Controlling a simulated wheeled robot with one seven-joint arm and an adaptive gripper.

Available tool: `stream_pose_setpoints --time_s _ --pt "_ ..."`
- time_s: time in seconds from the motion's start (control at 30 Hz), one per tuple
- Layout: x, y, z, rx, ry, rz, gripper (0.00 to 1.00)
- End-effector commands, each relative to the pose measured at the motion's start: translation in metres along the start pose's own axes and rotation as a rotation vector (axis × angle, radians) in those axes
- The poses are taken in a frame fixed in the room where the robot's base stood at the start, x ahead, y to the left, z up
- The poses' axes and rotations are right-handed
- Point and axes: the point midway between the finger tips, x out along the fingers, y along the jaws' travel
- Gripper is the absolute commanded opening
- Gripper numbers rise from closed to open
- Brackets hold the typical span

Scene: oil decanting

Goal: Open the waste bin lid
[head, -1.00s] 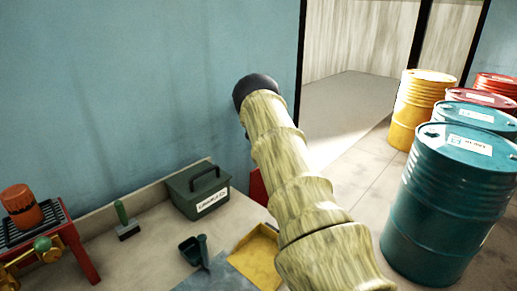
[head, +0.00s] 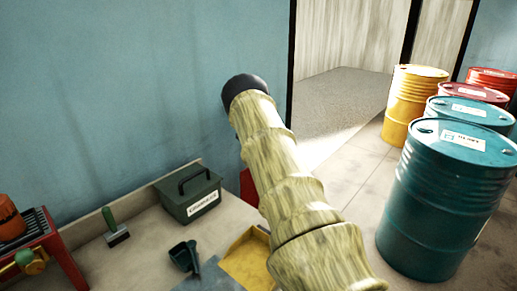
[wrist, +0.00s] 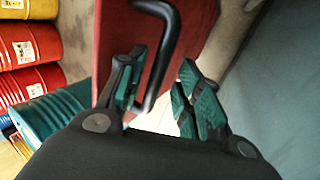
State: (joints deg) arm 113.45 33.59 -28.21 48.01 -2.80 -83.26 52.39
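The waste bin shows as a red surface (wrist: 113,32) in the wrist view, with a bent black handle (wrist: 168,55) standing out from it. In the head view only a small red strip of the bin (head: 248,187) shows, beside the bench and mostly hidden by my arm. My gripper (wrist: 162,64) is open, its green-padded fingers apart. The handle reaches into the space between the fingers, close to the left one. I cannot tell whether it touches that finger. My gripper is hidden in the head view.
The bench (head: 145,240) carries a dark green box (head: 188,193), a green scoop (head: 185,258), a brush (head: 115,228) and a yellow tray (head: 247,262). A blue wall (head: 130,80) stands behind. Several drums, including a teal one (head: 435,205), stand at right. Floor is clear between.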

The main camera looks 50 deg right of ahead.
Motion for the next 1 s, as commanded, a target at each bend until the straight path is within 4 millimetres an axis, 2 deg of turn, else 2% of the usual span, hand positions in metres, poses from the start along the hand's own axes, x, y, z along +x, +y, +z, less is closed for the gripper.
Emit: stream_pose_setpoints --time_s 0.53,0.7,1.0 --pt "-0.07 0.035 -0.004 0.001 -0.002 -0.001 0.34" --pt "-0.077 0.039 -0.009 -0.002 -0.008 0.001 0.34" --pt "-0.077 0.039 -0.013 -0.005 -0.012 0.002 0.34"
